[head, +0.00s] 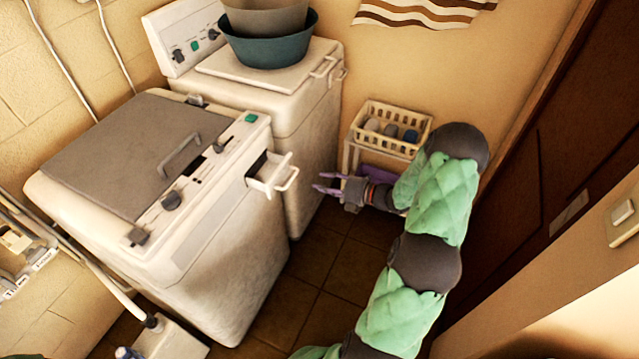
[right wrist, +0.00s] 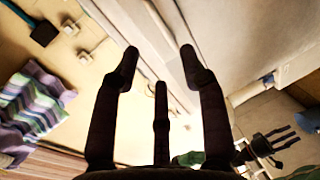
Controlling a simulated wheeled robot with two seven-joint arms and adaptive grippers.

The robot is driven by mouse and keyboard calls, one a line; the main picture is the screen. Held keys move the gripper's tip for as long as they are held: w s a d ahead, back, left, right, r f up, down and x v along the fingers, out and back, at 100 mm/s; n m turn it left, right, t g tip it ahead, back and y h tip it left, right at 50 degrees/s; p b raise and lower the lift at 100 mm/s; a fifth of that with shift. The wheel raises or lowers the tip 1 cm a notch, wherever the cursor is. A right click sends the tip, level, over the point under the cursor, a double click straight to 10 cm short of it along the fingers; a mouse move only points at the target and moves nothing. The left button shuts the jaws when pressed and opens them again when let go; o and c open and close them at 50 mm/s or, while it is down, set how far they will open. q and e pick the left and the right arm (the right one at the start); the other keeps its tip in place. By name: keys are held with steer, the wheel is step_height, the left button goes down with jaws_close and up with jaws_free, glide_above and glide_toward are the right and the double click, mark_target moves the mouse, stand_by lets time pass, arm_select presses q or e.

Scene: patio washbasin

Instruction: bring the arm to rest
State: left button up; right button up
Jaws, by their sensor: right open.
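My right arm reaches in from the bottom right in the head view. Its gripper (head: 326,182) is open and empty, with fingers apart in front of the rear washer's right side, left of the basket stand. In the right wrist view the open fingers (right wrist: 160,70) have nothing between them. What looks like my left gripper (right wrist: 280,137) shows small and dark at the right of that view, fingers apart and empty. It is not seen in the head view.
The front washer (head: 215,270) has a small drawer (head: 272,175) pulled out near my right gripper. A rear washer (head: 300,120) bears basins (head: 270,45). A cream basket (head: 372,140) stands beside my forearm. A dark door (head: 560,130) is at right. Tiled floor (head: 335,265) is clear.

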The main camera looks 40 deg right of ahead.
stand_by(0.5)
steer(key=w+a+f+m+g+h, duration=0.25)
steer(key=a+f+m+g, duration=0.25)
steer(key=a+f+m, duration=1.2)
steer(key=s+a+f+m+g, duration=0.3)
steer(key=s+a+m+g, duration=0.1)
steer(key=s+a, duration=0.5)
steer(key=s+a+f+m+g, duration=0.2)
steer(key=s+a+m+g, duration=0.2)
steer(key=s+a, duration=0.6)
steer(key=shift+a+f+g+y, duration=0.25)
steer(key=shift+f+g+y, duration=0.15)
steer(key=shift+g, duration=0.1)
